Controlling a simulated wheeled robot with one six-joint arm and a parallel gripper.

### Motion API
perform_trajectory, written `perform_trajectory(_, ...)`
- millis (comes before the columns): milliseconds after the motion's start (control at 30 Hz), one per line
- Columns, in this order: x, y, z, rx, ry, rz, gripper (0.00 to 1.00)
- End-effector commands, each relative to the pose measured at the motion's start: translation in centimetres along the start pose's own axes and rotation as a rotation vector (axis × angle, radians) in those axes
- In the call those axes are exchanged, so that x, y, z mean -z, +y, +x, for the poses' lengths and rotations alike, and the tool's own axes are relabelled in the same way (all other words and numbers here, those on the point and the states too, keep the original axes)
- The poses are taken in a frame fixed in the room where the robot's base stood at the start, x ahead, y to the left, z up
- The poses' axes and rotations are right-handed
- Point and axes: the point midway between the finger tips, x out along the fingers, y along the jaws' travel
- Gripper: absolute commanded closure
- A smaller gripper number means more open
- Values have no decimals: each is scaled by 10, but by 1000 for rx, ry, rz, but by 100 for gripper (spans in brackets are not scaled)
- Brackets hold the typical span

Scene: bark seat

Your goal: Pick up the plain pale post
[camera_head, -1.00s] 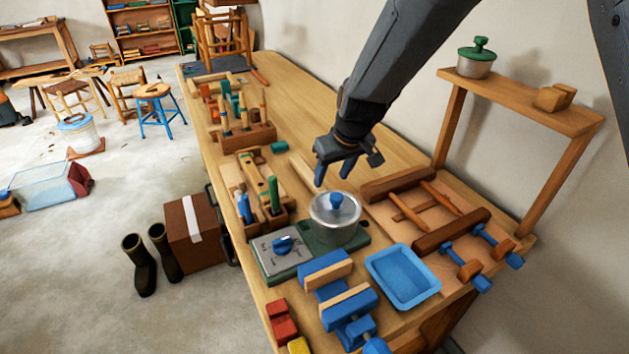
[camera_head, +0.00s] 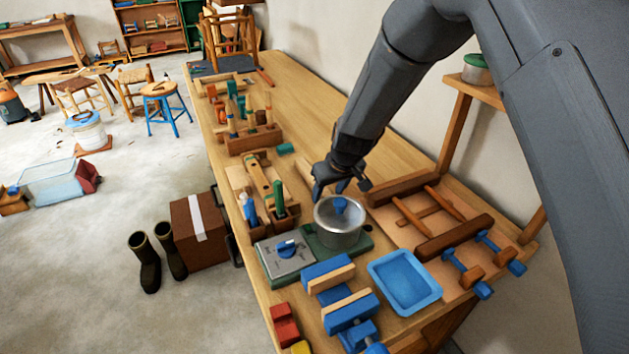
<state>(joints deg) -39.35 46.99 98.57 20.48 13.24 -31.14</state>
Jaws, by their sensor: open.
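A plain pale wooden piece, which looks like the post (camera_head: 303,170), lies on the workbench just left of my gripper and behind the metal pot. Its near end is partly hidden by my gripper. My gripper (camera_head: 330,191) is open and points down, low over the bench beside the post and just behind the pot. I cannot tell whether the fingers touch the bench or are around any part of the post.
The metal pot (camera_head: 338,222) with a blue knob stands close in front of my gripper. A wooden frame in clamps (camera_head: 432,222) lies to the right, a blue tray (camera_head: 404,282) in front. Tool racks (camera_head: 252,139) line the left edge. Bare bench (camera_head: 300,105) extends behind.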

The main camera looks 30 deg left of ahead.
Motion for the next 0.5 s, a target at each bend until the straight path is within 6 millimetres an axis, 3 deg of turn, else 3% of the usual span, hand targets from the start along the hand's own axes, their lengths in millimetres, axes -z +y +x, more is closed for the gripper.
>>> perform_trajectory(333,0,1,5,-1,1,1,50)
perform_trajectory(500,0,1,5,-1,1,1,79)
